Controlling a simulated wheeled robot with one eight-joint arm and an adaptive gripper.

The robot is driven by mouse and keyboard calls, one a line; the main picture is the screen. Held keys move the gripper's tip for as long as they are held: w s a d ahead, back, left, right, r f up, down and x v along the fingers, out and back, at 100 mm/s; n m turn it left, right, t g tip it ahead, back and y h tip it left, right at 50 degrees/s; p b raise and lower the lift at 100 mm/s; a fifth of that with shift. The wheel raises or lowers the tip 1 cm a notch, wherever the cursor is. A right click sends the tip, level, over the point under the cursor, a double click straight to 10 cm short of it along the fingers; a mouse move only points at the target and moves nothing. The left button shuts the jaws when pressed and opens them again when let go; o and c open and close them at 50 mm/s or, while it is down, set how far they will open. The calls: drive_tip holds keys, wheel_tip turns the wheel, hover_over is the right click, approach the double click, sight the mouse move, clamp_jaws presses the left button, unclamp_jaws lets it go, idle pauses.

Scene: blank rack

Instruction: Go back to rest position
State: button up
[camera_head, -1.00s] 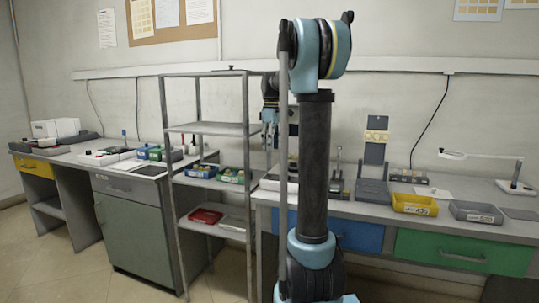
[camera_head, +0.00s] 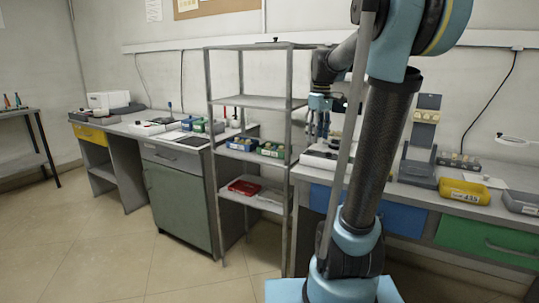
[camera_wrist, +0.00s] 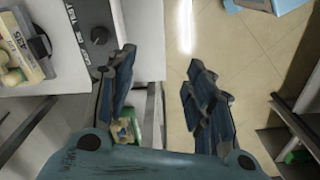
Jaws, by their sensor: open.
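My gripper (camera_head: 319,125) shows in the head view, hanging fingers-down just right of the grey metal rack (camera_head: 250,102). In the wrist view my gripper (camera_wrist: 160,85) is open, its two dark blue fingers well apart with nothing between them but floor and a desk edge. My arm stands upright and bent, covering part of the right workbench in the head view.
The rack holds a blue bin (camera_head: 242,144), a green bin (camera_head: 272,149) and a red tray (camera_head: 244,188). The right bench carries a yellow bin (camera_head: 464,192) and a grey bin (camera_head: 522,202). Floor (camera_head: 150,255) at the front left is clear.

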drive_tip(key=s+f+m+t, duration=0.1)
drive_tip(key=s+f+m, duration=0.3)
drive_tip(key=s+f, duration=0.6)
drive_tip(key=s+f+m+t, duration=0.1)
drive_tip(key=s+f+m, duration=0.3)
drive_tip(key=s+f, duration=0.7)
drive_tip(key=s, duration=0.4)
drive_tip(key=shift+s+d, duration=0.15)
drive_tip(key=shift+s, duration=0.05)
drive_tip(key=shift+s+f, duration=0.15)
drive_tip(key=shift+f, duration=0.05)
drive_tip(key=c, duration=0.4)
drive_tip(key=shift+o, duration=0.2)
